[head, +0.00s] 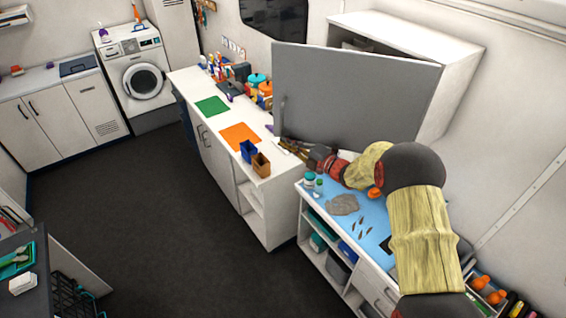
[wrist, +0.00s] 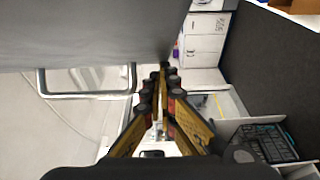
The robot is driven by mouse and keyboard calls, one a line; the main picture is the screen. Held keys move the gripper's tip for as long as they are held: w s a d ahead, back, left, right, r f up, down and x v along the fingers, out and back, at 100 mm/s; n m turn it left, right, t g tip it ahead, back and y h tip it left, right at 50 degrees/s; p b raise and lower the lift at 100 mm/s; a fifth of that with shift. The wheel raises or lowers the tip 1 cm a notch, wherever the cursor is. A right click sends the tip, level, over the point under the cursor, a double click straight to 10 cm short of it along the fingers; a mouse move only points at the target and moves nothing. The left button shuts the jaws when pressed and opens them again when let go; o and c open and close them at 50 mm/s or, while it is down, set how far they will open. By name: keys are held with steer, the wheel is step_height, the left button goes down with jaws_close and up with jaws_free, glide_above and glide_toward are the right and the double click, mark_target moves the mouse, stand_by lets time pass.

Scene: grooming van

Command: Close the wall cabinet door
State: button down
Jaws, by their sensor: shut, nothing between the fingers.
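The wall cabinet (head: 440,50) is a white box high on the right wall in the head view. Its flat grey door (head: 355,90) stands open, swung out from the box, and hides most of the opening. My gripper (head: 284,146) is shut and empty, just below the door's lower left corner. In the wrist view my gripper (wrist: 161,72) points away with its fingers together, and the grey door (wrist: 90,30) fills the upper left beside it. I cannot tell whether they touch.
Below is a white counter (head: 188,78) with green and orange mats, bottles and small blue and brown boxes. A blue-topped bench (head: 350,238) with jars and a grey cloth lies under my arm. The dark floor (head: 130,210) at left is open.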

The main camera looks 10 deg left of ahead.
steer(key=w+d+m+t+h+b, duration=0.3)
steer(key=w+d+h+b, duration=0.1)
steer(key=w, duration=0.8)
steer(key=w+d+m+t+h+b, duration=0.4)
steer(key=w+d+h+b, duration=0.1)
steer(key=w, duration=0.7)
steer(key=shift+w+d+m+b, duration=0.3)
steer(key=shift+d+b, duration=0.45)
steer(key=shift+d, duration=0.35)
steer(key=shift+r, duration=0.15)
